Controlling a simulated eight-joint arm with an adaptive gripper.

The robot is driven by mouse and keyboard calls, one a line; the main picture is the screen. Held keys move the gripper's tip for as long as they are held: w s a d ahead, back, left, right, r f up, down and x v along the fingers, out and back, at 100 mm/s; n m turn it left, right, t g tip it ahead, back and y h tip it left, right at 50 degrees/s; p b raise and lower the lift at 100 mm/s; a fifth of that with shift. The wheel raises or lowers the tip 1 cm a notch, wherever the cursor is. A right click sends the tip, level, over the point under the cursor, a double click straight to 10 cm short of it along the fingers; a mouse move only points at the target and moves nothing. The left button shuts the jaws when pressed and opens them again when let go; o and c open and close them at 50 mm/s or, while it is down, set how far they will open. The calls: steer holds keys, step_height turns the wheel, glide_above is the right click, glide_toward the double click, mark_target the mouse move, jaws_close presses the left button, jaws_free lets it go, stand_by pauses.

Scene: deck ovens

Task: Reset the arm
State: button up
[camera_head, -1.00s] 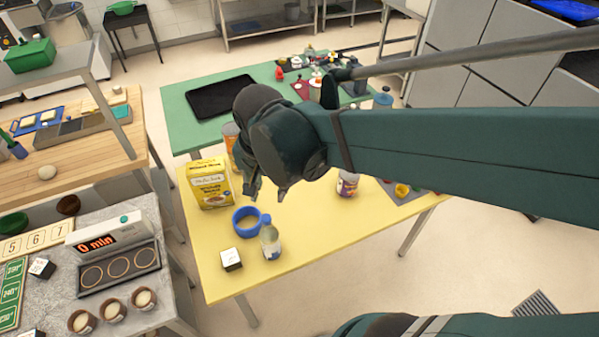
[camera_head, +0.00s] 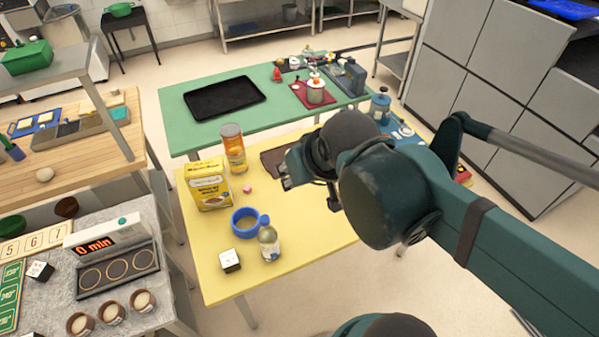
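My gripper (camera_head: 287,176) is at the end of my dark teal arm, above the right half of the yellow table (camera_head: 215,270). Its fingers are small, dark and partly merged with the wrist, so I cannot tell whether they are open or shut. I see nothing held in it. My arm reaches in from the right and hides the right part of the yellow table.
The yellow table bears a yellow box (camera_head: 208,186), an orange jar (camera_head: 233,148), a blue bowl (camera_head: 245,222), a bottle (camera_head: 268,240) and a white cube (camera_head: 230,260). A green table (camera_head: 185,130) with a black tray (camera_head: 224,97) stands behind. Grey cabinets (camera_head: 470,70) stand right.

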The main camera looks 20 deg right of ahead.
steer(key=shift+s+d+r, duration=0.1)
steer(key=shift+d+r, duration=0.05)
stand_by(0.4)
step_height(320, 180, down, 10)
steer(key=b, duration=1)
stand_by(0.8)
